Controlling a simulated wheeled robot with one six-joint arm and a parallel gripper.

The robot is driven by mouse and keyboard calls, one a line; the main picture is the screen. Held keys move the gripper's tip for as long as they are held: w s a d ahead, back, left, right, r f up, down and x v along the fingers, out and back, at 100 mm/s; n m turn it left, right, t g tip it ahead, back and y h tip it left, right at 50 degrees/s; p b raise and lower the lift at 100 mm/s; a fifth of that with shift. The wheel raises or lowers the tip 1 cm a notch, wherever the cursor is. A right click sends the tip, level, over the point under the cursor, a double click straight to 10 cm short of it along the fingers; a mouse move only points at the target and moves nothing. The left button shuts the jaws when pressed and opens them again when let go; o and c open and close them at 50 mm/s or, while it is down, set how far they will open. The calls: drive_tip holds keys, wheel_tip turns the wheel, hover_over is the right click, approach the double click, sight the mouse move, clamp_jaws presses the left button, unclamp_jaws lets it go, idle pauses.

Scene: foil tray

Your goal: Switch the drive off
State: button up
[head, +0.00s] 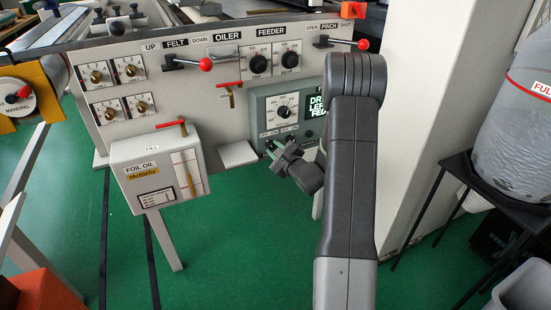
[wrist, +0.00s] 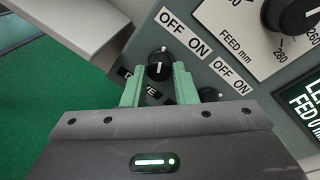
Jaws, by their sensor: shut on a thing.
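The drive switch (wrist: 160,65) is a small black rotary knob with a white pointer line, on the grey-green control box (head: 262,104). OFF and ON labels stand beside it, and its line points up in the wrist view, toward OFF. My gripper (head: 270,148) is at the lower left of the box. In the wrist view its two green fingers (wrist: 158,84) stand on either side of this knob, shut on it.
A second black OFF/ON knob (wrist: 208,95) sits close to the right finger, partly hidden by my gripper. A large feed dial (wrist: 298,15) and a lit display (head: 317,106) are on the same box. The foil oil box (head: 150,190) stands to the left.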

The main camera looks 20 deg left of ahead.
drive_tip(key=shift+n+b, duration=0.3)
drive_tip(key=shift+b, duration=0.1)
drive_tip(key=o, duration=1)
drive_tip(key=shift+a, duration=0.1)
drive_tip(key=v, duration=1.4)
drive_tip(key=shift+p, duration=0.35)
drive_tip(key=shift+a, duration=0.1)
